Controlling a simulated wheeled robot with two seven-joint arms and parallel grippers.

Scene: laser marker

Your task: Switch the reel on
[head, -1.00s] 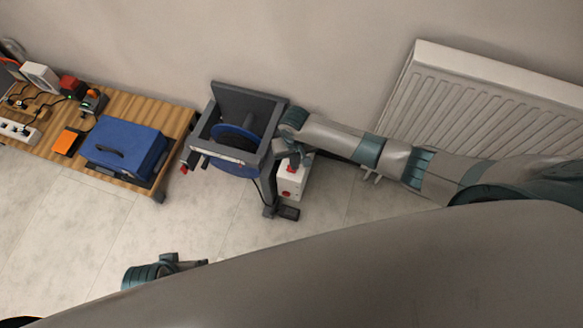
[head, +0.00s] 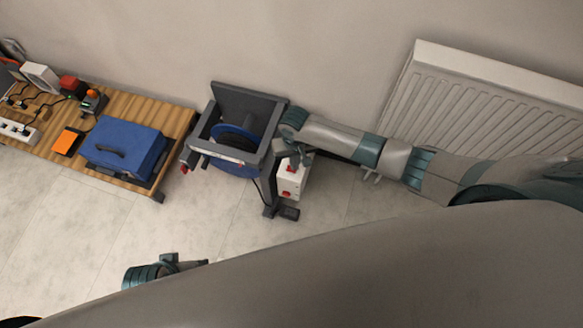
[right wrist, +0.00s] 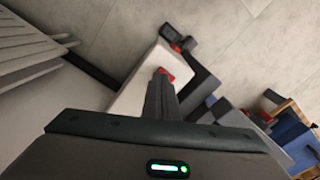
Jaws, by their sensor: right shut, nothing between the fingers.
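The reel (head: 238,134), a blue and black drum, sits in a dark grey frame near the wall in the head view. A white box (head: 291,182) with red switches stands beside a leg of the frame. My right gripper (head: 297,161) is shut and empty, over the top of the box. In the right wrist view its fingertips (right wrist: 161,76) are at a red switch (right wrist: 168,74) on the white box (right wrist: 128,95); I cannot tell whether they touch. Another red switch (right wrist: 176,47) shows further along the box. My left gripper (head: 190,263) is low in the head view, away from the reel.
A white radiator (head: 480,100) is on the wall behind my right arm. The tiled floor (head: 90,220) in front is mostly clear.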

